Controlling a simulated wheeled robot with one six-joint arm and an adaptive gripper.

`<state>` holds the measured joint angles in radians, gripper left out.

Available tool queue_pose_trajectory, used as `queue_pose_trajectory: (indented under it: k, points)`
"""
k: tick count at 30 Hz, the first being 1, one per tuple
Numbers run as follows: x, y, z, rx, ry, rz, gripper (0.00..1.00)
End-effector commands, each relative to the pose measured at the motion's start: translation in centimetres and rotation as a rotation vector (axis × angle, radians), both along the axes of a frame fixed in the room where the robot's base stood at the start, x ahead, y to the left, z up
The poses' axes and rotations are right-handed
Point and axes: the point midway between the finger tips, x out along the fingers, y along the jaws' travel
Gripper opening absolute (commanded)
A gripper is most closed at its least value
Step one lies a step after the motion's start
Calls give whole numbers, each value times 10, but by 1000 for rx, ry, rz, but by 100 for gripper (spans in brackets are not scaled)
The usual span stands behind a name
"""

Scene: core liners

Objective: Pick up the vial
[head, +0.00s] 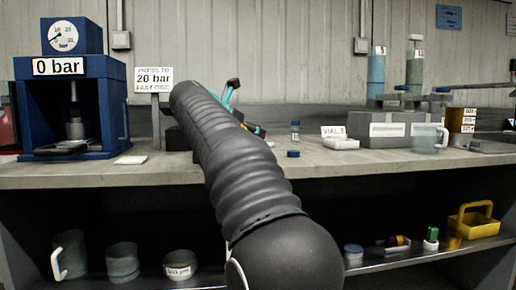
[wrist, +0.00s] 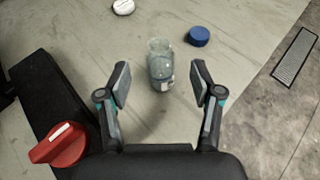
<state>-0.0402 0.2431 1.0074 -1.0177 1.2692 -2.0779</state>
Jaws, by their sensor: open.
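The vial (wrist: 160,68) is clear glass with a pale label and appears open-topped. In the wrist view it stands on the bench between and slightly beyond my fingertips, with visible gaps on both sides. My gripper (wrist: 159,84) is open and empty; its two dark pads flank the vial. In the head view my gripper (head: 248,112) shows only as teal and black parts behind my arm. A small bottle (head: 295,131) stands to its right; I cannot tell if it is the same vial. A blue cap (wrist: 198,36) lies right of the vial, and also shows in the head view (head: 293,154).
A black fixture with a red knob (wrist: 58,145) lies close to my left finger. A blue press (head: 72,108) stands at the left. A white holder (head: 341,143) by the vial sign and a grey block (head: 388,130) are at the right. The bench's front edge is near the cap.

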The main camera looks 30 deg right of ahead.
Motion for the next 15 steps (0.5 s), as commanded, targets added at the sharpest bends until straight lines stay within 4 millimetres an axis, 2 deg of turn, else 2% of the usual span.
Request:
queue_pose_trajectory:
  k: [9, 15]
  points:
    - [19, -34, -18, 0, 0, -1, 65]
    - [21, -37, -18, 0, 0, 0, 65]
